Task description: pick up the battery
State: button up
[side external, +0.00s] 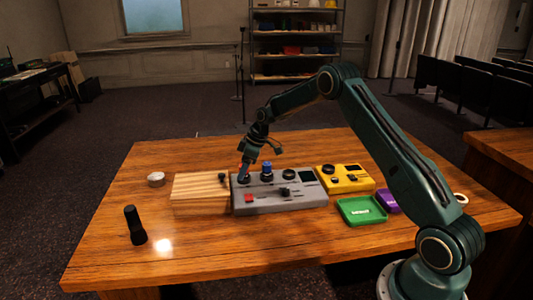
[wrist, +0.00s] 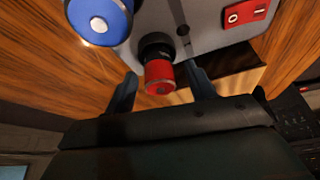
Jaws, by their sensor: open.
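A short cylinder with a red top and dark lower part (wrist: 158,76) stands at the grey console (wrist: 208,35) in the wrist view; I cannot tell whether it is the battery. My gripper (wrist: 163,86) is open, with one dark finger on each side of this cylinder and nothing held. In the side view my gripper (side external: 245,167) is low over the back left corner of the grey console (side external: 290,200), mostly covering the red piece. A blue-topped cylinder (side external: 267,169) stands just to its right, and it shows large at the upper left in the wrist view (wrist: 98,18).
A slatted wooden block (side external: 198,190) adjoins the console on the left. A yellow box (side external: 345,179), a green tray (side external: 361,211) and a purple container (side external: 387,200) lie to the right. The front of the table is clear.

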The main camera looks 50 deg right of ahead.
jog(key=c, duration=1.1)
jog(key=shift+c, duration=0.2)
jog(key=shift+r, duration=0.2)
notch_tip(320, 180, up, 20)
jog(key=shift+f, duration=0.2)
dwell(0.4)
